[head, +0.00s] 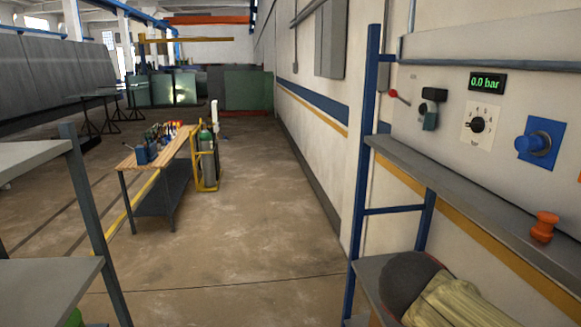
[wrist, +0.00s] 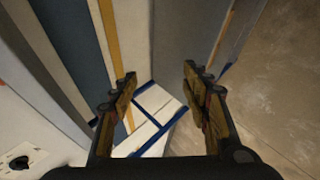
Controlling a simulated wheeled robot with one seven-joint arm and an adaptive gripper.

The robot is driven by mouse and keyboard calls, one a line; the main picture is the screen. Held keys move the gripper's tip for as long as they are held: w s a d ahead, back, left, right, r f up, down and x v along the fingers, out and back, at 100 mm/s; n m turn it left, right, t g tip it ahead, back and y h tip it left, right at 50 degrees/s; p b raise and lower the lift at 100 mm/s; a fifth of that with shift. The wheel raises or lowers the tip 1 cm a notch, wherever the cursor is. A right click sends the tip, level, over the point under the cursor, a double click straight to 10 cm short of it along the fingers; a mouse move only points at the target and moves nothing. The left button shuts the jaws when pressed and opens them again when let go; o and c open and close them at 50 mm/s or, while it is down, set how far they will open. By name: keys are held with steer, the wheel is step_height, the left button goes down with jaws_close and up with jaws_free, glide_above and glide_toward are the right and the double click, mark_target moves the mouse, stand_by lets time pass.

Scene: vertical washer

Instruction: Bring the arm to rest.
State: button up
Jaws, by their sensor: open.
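My gripper (wrist: 160,82) shows in the wrist view. Its two fingers stand well apart with nothing between them, so it is open and empty. Past the fingertips are the wall with its blue and yellow stripes, a blue frame (wrist: 150,97) and the bare floor. The arm and gripper do not show in the head view.
A grey shelf (head: 470,205) on a blue post runs along the right wall, with an orange knob-shaped object (head: 544,227) on it. Above are a gauge reading 0.0 bar (head: 487,83) and a blue knob (head: 540,143). A workbench (head: 155,160) stands ahead; the floor between is clear.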

steer(key=s+a+f+m+y+b, duration=0.1)
steer(key=s+a+f+y+b, duration=0.1)
steer(key=f, duration=0.6)
steer(key=s+a+f+m+y+b, duration=0.2)
steer(key=s+a+f+y+b, duration=0.1)
steer(key=s+a+f+b, duration=0.2)
steer(key=s+a+f+m+y+b, duration=0.1)
steer(key=s+a+f+y+b, duration=0.1)
steer(key=s+a+f+b, duration=0.2)
step_height(320, 180, down, 8)
steer(key=s+b, duration=0.1)
steer(key=b, duration=0.2)
steer(key=shift+s+m, duration=0.25)
steer(key=shift+m, duration=0.05)
steer(key=shift+c, duration=0.7)
